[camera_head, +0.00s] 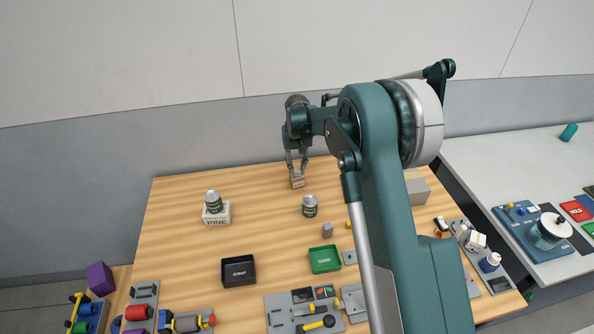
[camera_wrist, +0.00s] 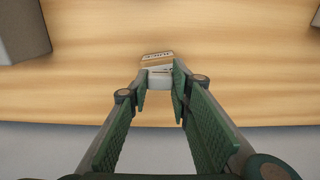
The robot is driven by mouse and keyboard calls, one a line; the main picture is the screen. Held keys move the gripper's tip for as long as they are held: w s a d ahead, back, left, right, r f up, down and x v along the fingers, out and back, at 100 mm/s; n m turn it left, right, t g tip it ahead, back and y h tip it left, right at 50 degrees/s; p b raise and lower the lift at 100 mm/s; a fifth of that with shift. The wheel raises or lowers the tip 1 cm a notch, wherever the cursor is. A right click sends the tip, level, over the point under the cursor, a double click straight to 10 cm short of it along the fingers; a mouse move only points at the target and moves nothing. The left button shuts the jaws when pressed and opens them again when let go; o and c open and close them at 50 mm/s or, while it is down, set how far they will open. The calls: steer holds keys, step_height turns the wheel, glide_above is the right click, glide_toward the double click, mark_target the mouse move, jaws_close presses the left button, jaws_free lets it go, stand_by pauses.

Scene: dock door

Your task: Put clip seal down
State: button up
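My gripper (camera_head: 297,164) hangs over the back of the wooden table. In the wrist view its green-padded fingers (camera_wrist: 161,82) close on a small pale grey-white block, which I take to be the clip seal (camera_wrist: 159,82). I cannot make out the clip seal apart from the fingers in the head view. A small tan box with dark lettering (camera_head: 297,182) is just below the fingertips. It also shows in the wrist view (camera_wrist: 156,58), directly beyond the pale block. Whether the block touches the box is unclear.
A can (camera_head: 213,200) stands on a white labelled block at the left; another can (camera_head: 310,206) stands right of centre. A black tray (camera_head: 238,271) and a green tray (camera_head: 324,259) lie nearer. Fixtures line the front edge. Bare wood (camera_head: 255,190) lies left of the tan box.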

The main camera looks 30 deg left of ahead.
mark_target(298, 170)
steer(key=shift+f, duration=0.4)
steer(key=shift+f, duration=0.1)
steer(key=o, duration=0.7)
steer(key=shift+c, duration=0.2)
step_height(298, 170, up, 12)
stand_by(0.4)
stand_by(0.6)
steer(key=shift+d+r, duration=0.1)
steer(key=shift+r, duration=0.1)
